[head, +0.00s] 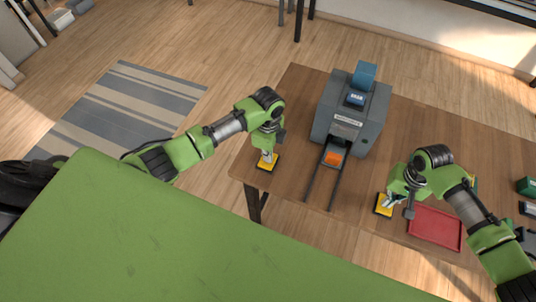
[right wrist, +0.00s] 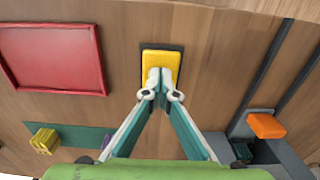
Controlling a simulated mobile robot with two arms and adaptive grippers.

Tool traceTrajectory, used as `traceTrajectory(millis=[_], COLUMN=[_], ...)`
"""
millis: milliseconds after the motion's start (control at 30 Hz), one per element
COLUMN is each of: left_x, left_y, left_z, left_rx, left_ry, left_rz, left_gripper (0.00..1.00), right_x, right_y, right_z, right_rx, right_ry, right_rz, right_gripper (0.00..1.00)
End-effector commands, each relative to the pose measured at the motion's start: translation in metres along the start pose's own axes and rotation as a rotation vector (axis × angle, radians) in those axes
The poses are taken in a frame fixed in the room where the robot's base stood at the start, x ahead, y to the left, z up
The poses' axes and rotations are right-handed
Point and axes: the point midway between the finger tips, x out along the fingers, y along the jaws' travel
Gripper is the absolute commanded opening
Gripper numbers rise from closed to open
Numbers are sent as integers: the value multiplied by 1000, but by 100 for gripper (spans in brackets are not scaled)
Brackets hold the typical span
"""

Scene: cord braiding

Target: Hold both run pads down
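The left run pad (head: 264,166), yellow on a dark base, lies near the table's front edge, left of the grey machine. My left gripper (head: 268,155) points down on it, its fingertips close together and seeming to touch the yellow top. The right run pad (head: 381,211) lies right of the machine's rails; it also shows in the right wrist view (right wrist: 160,60). My right gripper (head: 388,203) is over it. In the right wrist view its fingertips (right wrist: 161,78) are together on the yellow face, with nothing between them. The fingertips cover part of each pad.
The grey machine (head: 376,115) stands between the arms, with two dark rails (head: 317,177) running forward and an orange block (head: 333,158) at its mouth. A red tray (head: 435,227) lies right of the right pad. Bare wooden table (head: 284,190) lies between left pad and rails.

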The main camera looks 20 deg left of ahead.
Motion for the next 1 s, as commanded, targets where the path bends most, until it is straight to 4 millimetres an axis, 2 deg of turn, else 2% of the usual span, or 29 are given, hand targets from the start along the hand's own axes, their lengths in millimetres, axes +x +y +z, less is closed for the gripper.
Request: traceTrajectory(millis=[567, 1000], left_x=[2, 2], left_y=[2, 2], left_z=[0, 0], left_rx=[0, 0], left_ry=[-1, -1], left_rz=[6, 5], left_gripper=[0, 0], right_x=[0, -60], right_y=[0, 0], right_z=[1, 0], right_rx=[-1, -1], right_ry=[-3, 1], right_rz=[1, 0], right_gripper=[0, 0])
